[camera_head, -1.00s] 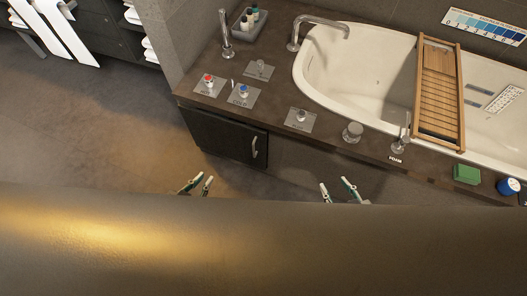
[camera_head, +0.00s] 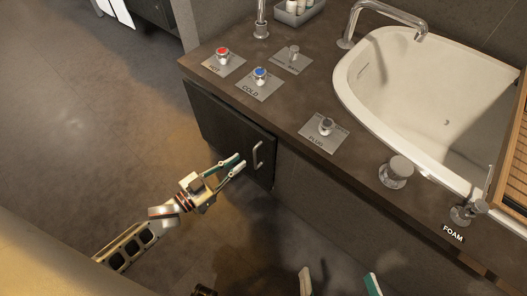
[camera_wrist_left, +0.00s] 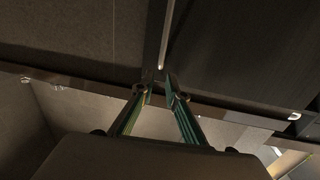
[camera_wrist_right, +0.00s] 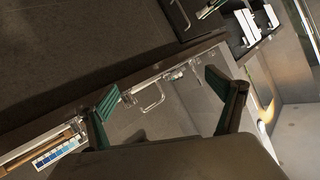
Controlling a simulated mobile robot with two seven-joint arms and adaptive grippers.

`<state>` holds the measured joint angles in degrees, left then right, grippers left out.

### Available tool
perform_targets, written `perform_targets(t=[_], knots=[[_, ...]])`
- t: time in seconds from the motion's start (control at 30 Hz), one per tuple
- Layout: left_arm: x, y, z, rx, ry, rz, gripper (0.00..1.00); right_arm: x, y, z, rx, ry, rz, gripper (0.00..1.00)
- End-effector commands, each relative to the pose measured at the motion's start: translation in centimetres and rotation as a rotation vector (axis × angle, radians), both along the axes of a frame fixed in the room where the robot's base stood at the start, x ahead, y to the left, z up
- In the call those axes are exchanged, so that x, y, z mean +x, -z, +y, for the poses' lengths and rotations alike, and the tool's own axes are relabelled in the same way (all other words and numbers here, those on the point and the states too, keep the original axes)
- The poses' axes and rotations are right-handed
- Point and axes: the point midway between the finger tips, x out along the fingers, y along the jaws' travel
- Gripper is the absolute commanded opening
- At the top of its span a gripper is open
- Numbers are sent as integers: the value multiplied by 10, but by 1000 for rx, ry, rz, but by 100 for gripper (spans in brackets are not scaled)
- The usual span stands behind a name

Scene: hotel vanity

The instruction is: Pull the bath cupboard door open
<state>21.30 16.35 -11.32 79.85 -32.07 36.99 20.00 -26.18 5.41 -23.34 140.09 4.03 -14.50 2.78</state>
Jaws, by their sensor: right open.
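The dark bath cupboard door (camera_head: 225,120) is shut under the left end of the vanity top. Its upright metal handle (camera_head: 257,156) is near the door's right edge. My left gripper (camera_head: 238,165) is open, with its fingertips just left of the handle and a narrow gap between them. In the left wrist view, the handle (camera_wrist_left: 167,38) stands ahead of my left fingertips (camera_wrist_left: 161,87). I cannot tell whether they touch it. My right gripper (camera_head: 340,283) is open and empty at the bottom of the head view, well apart from the door. Its spread fingers also show in the right wrist view (camera_wrist_right: 165,84).
The dark vanity top (camera_head: 305,88) overhangs the door. It carries the red hot knob (camera_head: 222,54), blue cold knob (camera_head: 260,74), plug knob (camera_head: 326,126) and a white tub (camera_head: 440,95). Open floor (camera_head: 110,130) lies left of and in front of the door.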

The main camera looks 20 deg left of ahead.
Motion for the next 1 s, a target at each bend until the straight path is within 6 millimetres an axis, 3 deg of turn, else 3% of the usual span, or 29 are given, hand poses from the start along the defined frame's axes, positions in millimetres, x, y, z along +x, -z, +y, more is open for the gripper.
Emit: perform_targets(t=[0.03, 0.17, 0.37, 0.8, 1.0], knots=[[-8, 35, 2, -11, 18, 30, 14, -8, 18, 1, 19, 8, 41, 92], [-1, 47, 3, -38, 53, 19, 14, -5, 17, 2, 52, 22, 43, 92], [13, 45, -1, -51, 70, 3, 14, -2, 12, 4, 78, 33, 39, 92], [65, 45, -33, -50, 69, 4, 14, -7, 15, 15, 193, 75, 71, 92], [73, 43, -38, -50, 69, 2, 14, -7, 14, 17, 214, 83, 73, 92]])
